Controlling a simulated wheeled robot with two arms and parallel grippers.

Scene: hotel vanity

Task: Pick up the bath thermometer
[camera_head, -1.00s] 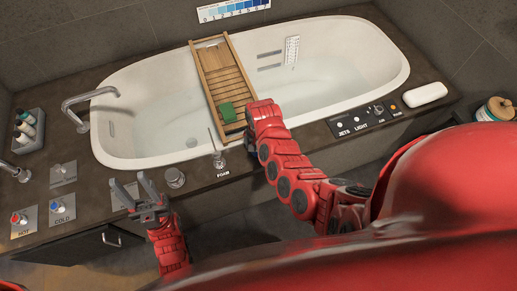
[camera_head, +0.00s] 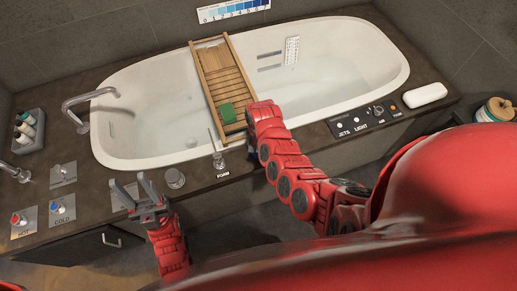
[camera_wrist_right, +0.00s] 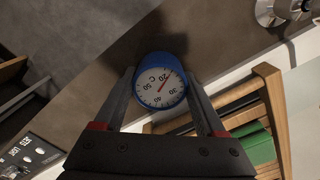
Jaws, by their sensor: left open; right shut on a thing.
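The bath thermometer (camera_wrist_right: 160,80) has a white round dial with a dark pointer and a blue rim. It shows in the right wrist view between the two fingers of my right gripper (camera_wrist_right: 161,98), which is shut on it. I cannot tell whether it touches the dark deck behind it. In the head view the thermometer and the right fingertips are hidden by my right arm near the tub's front rim. My left gripper (camera_head: 130,183) is open and empty, over the front left of the deck.
A white bathtub (camera_head: 345,60) is set in the dark deck. A wooden caddy (camera_head: 213,68) with a green item (camera_head: 227,112) spans it. A faucet (camera_head: 88,97), a bottle tray (camera_head: 28,131), several knobs, a control panel (camera_head: 362,119) and a white soap-like block (camera_head: 427,94) surround it.

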